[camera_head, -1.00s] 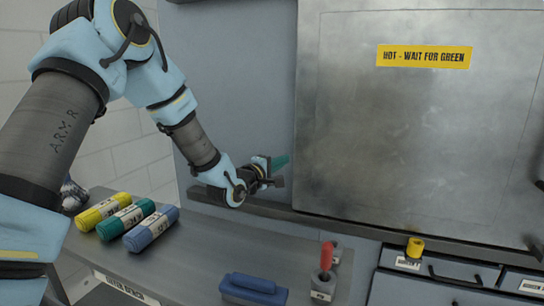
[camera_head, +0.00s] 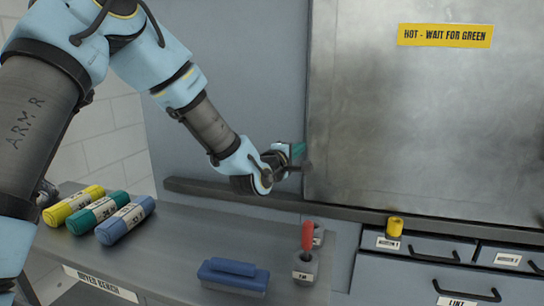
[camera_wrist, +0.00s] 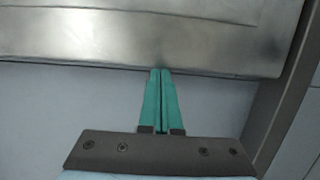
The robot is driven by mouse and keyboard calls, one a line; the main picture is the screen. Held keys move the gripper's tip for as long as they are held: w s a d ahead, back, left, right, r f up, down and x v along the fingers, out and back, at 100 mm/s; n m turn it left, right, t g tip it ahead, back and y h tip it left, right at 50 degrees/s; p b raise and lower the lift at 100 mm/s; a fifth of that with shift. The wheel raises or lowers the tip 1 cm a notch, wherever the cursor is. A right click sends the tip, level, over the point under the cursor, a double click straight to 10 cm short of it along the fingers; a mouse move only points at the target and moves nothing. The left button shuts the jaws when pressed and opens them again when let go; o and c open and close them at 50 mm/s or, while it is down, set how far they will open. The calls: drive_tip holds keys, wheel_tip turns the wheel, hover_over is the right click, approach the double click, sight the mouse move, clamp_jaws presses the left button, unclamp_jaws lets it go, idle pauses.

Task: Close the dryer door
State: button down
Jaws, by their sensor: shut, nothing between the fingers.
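The dryer door (camera_head: 400,120) is a large grey metal panel with a yellow "HOT - WAIT FOR GREEN" label (camera_head: 445,35). It fills the upper right of the head view, and its edge also shows across the top of the wrist view (camera_wrist: 140,35). My gripper (camera_head: 303,155) is at the door's lower left edge. In the wrist view its green fingers (camera_wrist: 160,75) are together and empty, their tips at the door's edge. I cannot tell whether they touch it. How far the door stands from its frame is not clear.
A grey bench (camera_head: 170,250) holds yellow, teal and blue rolls (camera_head: 126,219), a blue block (camera_head: 233,277) and a red-handled tool in a holder (camera_head: 306,260). A ledge (camera_head: 380,211) runs below the door. Drawers (camera_head: 420,275) and a yellow knob (camera_head: 395,226) are at lower right.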

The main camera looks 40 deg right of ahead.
sight(375, 152)
drive_tip(key=s+d+b, duration=0.2)
drive_tip(key=s+d, duration=0.1)
drive_tip(key=s, duration=0.2)
drive_tip(key=s+d+b, duration=0.2)
drive_tip(key=s+d, duration=0.1)
drive_tip(key=s, duration=0.2)
drive_tip(key=s+d+b, duration=0.2)
drive_tip(key=s+d, duration=0.1)
drive_tip(key=s, duration=0.2)
drive_tip(key=shift+s+d+f, duration=0.1)
drive_tip(key=shift+d, duration=0.2)
drive_tip(key=shift+s+d, duration=0.3)
drive_tip(key=shift+s, duration=0.2)
